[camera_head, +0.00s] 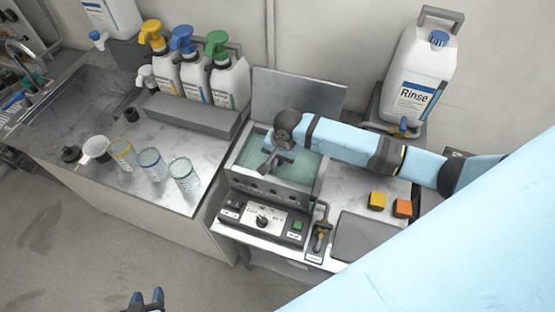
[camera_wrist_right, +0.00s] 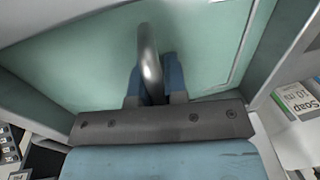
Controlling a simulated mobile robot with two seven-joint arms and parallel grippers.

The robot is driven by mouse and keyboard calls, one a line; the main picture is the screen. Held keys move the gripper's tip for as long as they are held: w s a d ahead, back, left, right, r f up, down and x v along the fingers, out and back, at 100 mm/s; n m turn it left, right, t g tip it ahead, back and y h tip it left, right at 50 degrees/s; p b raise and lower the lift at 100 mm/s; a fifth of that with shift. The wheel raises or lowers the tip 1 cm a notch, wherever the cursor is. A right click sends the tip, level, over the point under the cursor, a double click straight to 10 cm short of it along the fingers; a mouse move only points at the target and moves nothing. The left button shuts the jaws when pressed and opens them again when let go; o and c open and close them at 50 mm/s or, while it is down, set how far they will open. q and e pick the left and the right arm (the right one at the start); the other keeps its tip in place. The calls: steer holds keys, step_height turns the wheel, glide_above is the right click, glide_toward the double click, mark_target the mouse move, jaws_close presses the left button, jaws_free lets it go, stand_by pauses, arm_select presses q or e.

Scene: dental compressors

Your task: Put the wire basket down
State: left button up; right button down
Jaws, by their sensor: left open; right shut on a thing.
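My right gripper (camera_head: 276,165) is over the open tank (camera_head: 240,163) of greenish liquid in the head view. In the right wrist view its blue fingers (camera_wrist_right: 153,88) are shut on a curved grey metal handle (camera_wrist_right: 149,52), which appears to belong to the wire basket. The body of the basket cannot be made out in either view, so whether it touches the tank floor cannot be told. My left gripper (camera_head: 147,298) is open and empty at the bottom of the head view, over the floor.
The tank's raised lid (camera_head: 300,92) stands behind it, and a control panel (camera_head: 262,220) is in front. Several glass beakers (camera_head: 152,164) stand on the left counter, with pump bottles (camera_head: 193,77) behind. A Rinse canister (camera_head: 418,75) and yellow (camera_head: 377,200) and orange (camera_head: 402,208) blocks are right.

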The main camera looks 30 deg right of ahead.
steer(key=shift+f, duration=0.85)
steer(key=c, duration=1.1)
jaws_free()
steer(key=shift+c, duration=0.2)
arm_select(q)
steer(key=shift+s+a+f, duration=0.1)
steer(key=shift+s+f, duration=0.2)
steer(key=shift+s, duration=0.05)
